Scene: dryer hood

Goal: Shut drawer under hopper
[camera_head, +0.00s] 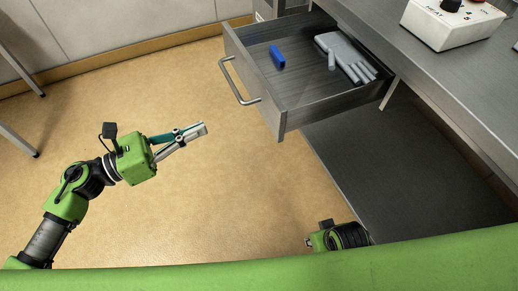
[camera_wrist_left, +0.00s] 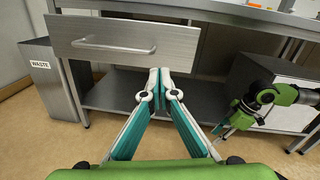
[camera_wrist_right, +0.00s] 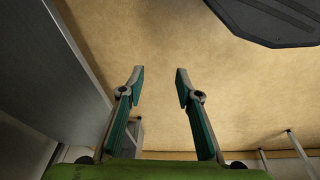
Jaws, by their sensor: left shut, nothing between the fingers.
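The grey metal drawer (camera_head: 297,110) is pulled out from under the counter, with a grey glove (camera_head: 345,58) and a blue object (camera_head: 277,56) inside. Its bar handle (camera_head: 238,84) is on the front face, and the handle also shows in the left wrist view (camera_wrist_left: 112,46). My left gripper (camera_head: 201,129) is shut and empty, pointing at the drawer front but apart from it. In the left wrist view its tips (camera_wrist_left: 166,72) are below and right of the handle. My right gripper (camera_wrist_right: 160,72) is open and empty over the floor; its fingers are hidden in the head view.
A white control box (camera_head: 450,25) with knobs stands on the steel counter (camera_head: 440,75). A dark lower shelf (camera_head: 400,175) lies beneath it. A grey waste bin (camera_wrist_left: 48,82) stands left of the bench. The floor (camera_head: 225,200) before the drawer is clear.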

